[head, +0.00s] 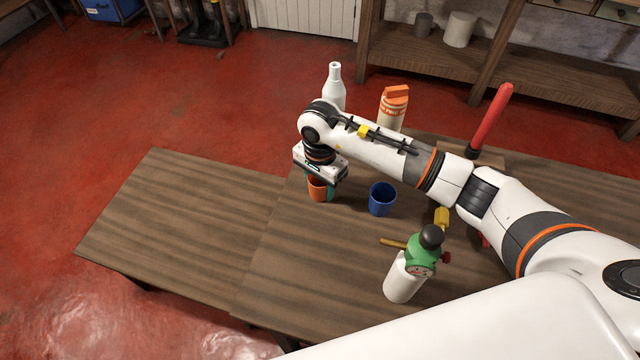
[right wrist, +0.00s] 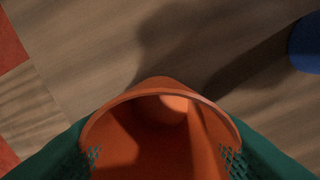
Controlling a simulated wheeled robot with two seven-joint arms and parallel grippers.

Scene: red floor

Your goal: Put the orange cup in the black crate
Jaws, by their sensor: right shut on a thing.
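The orange cup (head: 317,190) is under my right gripper (head: 321,184) near the far edge of the wooden table. In the right wrist view the orange cup (right wrist: 160,130) fills the space between the two green fingertips, with one on each side of its wall. The right gripper is shut on it. The cup's mouth faces the wrist camera, and I cannot tell whether its base touches the table. I see no crate that is clearly black in either view. My left gripper is not in view.
A blue cup (head: 382,199) stands just right of the orange cup. A white bottle (head: 334,88), an orange-topped container (head: 393,107), a red bat-like object (head: 490,120) and a green-topped canister (head: 404,278) stand around my arm. The left table (head: 180,215) is bare.

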